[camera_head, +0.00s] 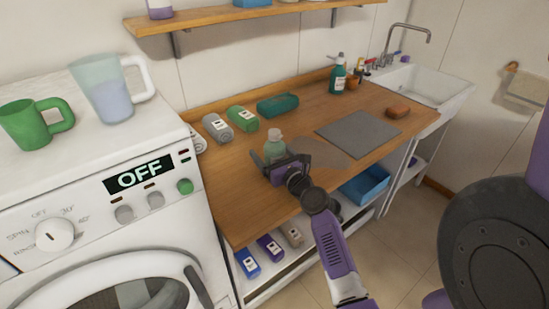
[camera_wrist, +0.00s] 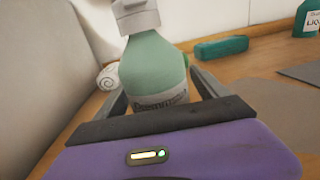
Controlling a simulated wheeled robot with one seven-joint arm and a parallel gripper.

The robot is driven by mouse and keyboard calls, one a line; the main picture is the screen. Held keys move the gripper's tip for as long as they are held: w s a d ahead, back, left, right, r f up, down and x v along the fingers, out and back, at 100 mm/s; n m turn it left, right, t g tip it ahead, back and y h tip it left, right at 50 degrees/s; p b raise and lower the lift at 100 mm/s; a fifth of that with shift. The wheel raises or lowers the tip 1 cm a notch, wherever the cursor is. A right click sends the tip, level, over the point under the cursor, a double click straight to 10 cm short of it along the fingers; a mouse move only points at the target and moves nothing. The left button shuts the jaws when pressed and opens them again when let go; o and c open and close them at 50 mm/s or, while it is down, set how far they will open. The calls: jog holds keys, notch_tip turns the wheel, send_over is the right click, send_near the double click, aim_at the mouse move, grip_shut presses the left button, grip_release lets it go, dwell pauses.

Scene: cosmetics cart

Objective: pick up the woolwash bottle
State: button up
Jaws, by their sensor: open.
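A pale green bottle (camera_head: 274,146) with a light grey cap stands upright near the front edge of the wooden counter. In the wrist view, the bottle (camera_wrist: 152,72) stands between the fingers of my gripper (camera_wrist: 158,88). Its label is only partly visible, so I cannot tell whether it is the woolwash. My gripper (camera_head: 277,158) is open, with one finger on each side of the bottle. The lower part of the bottle is hidden behind the purple gripper body.
The counter (camera_head: 228,177) also holds a grey bottle (camera_head: 217,127), a green bottle (camera_head: 243,118), a teal item (camera_head: 277,105), an upright dark-green bottle (camera_head: 337,80) and a grey mat (camera_head: 358,134). The washing machine (camera_head: 90,215) stands left. A sink (camera_head: 425,83) is at right.

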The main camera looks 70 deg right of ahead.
jog(key=c, duration=1.7)
grip_shut()
jog(key=shift+r, duration=0.2)
